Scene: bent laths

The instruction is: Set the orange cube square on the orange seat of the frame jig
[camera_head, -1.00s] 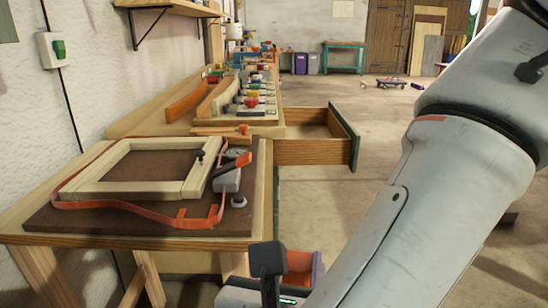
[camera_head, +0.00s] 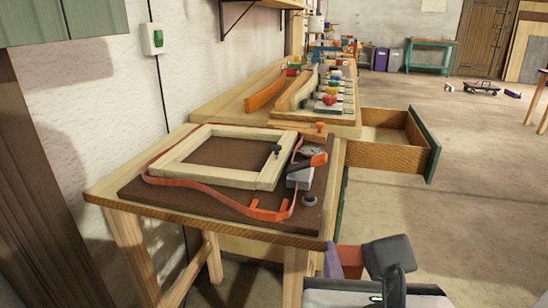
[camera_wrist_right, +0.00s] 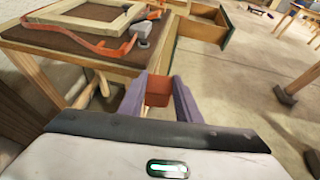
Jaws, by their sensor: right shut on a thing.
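The orange cube (camera_wrist_right: 158,90) is between the two purple fingers of my right gripper (camera_wrist_right: 159,82), which is shut on it. My left gripper is out of view.
An orange strap (camera_head: 192,187) loops around the frame. A grey and orange clamp (camera_head: 301,176) and a dark round knob (camera_head: 309,199) stand at the board's right side. An open drawer (camera_head: 395,145) juts out behind.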

